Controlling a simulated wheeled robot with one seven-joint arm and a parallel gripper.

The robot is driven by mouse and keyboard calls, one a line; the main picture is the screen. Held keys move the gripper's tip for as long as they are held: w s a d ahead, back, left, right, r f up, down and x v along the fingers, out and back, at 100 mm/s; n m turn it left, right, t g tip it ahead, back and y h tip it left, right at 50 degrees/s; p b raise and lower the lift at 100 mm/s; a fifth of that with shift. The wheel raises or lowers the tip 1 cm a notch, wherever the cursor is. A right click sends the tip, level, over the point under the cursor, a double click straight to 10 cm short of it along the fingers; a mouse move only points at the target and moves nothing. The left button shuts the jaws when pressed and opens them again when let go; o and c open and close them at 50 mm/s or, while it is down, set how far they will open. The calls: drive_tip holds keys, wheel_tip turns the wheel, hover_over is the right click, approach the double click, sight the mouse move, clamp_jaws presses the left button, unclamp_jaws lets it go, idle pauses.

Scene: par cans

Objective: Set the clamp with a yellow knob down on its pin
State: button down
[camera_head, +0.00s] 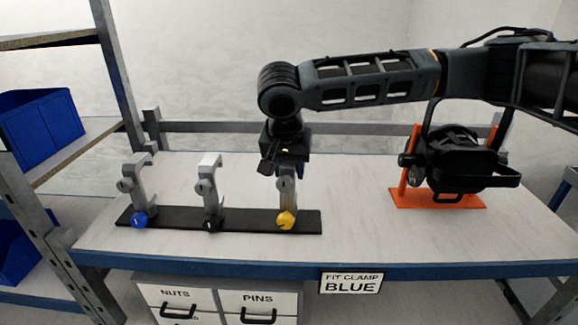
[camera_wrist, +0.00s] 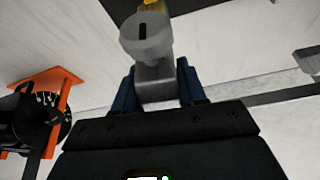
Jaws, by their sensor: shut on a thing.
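The clamp with a yellow knob (camera_head: 286,186) is upright at the right end of the black strip (camera_head: 250,221), its yellow knob lowest and in front of the strip. My gripper (camera_head: 287,163) comes from above and is shut on the clamp's upper part. In the wrist view the grey clamp (camera_wrist: 150,50) sits between the fingers of my gripper (camera_wrist: 157,90), with a bit of the yellow knob at the top edge. The pin is hidden, and I cannot tell whether the clamp touches the strip.
A clamp with a black knob (camera_head: 211,190) and one with a blue knob (camera_head: 138,187) stand on the strip to the left. A black lamp (camera_head: 450,160) on an orange stand (camera_head: 437,200) is at right.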

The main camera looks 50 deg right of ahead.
drive_tip(key=shift+f+b, duration=0.35)
drive_tip(key=shift+f, duration=0.45)
drive_tip(key=shift+c, duration=0.4)
unclamp_jaws()
idle(0.7)
drive_tip(key=shift+p+v, duration=3.45)
drive_tip(key=shift+v, duration=0.75)
drive_tip(key=shift+p+v, duration=0.55)
drive_tip(key=shift+v, duration=0.75)
